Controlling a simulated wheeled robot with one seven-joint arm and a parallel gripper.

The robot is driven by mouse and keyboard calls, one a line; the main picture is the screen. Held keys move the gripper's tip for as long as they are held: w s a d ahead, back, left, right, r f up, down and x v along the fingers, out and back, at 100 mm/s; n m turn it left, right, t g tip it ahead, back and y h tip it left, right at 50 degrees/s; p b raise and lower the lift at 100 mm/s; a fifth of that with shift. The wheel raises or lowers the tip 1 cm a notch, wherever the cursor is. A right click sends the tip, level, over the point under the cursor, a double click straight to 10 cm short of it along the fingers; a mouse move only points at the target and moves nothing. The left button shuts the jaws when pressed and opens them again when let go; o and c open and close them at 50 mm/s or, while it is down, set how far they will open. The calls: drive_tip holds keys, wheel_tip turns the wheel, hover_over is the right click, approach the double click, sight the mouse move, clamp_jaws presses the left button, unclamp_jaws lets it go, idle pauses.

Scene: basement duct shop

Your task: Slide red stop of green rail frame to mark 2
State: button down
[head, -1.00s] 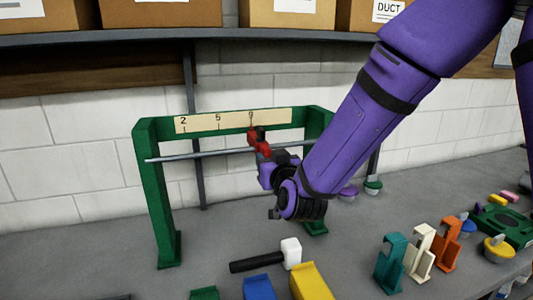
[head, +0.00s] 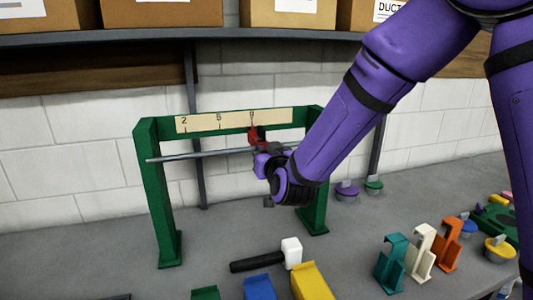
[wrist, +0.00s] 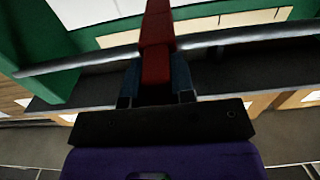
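The green rail frame (head: 160,205) stands on the bench, with a grey rod (head: 190,156) across it and a pale scale strip (head: 205,122) above. The red stop (head: 254,135) is on the rod near the right-hand mark, partly hidden by my gripper (head: 263,149). In the wrist view the red stop (wrist: 155,45) sits between the two blue-grey fingers (wrist: 155,80), which appear closed against its sides.
A black-handled mallet with a white head (head: 291,252) lies in front of the frame, with blue and yellow blocks (head: 311,281) nearer. Teal, white and orange brackets (head: 422,252) stand at right. A shelf (head: 280,34) with cardboard boxes runs above. The rod left of the stop is clear.

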sight(186, 156)
drive_tip(key=s+a, duration=0.2)
drive_tip(key=a, duration=0.4)
drive_tip(key=s+a, duration=0.1)
drive_tip(key=a, duration=0.6)
drive_tip(key=s+a, duration=0.2)
drive_tip(key=a, duration=0.4)
drive_tip(key=shift+s+a, duration=0.15)
drive_tip(key=shift+s, duration=0.15)
drive_tip(key=c, duration=1)
unclamp_jaws()
drive_tip(key=shift+o, duration=0.2)
drive_tip(key=v, duration=1)
drive_tip(key=shift+s, duration=0.4)
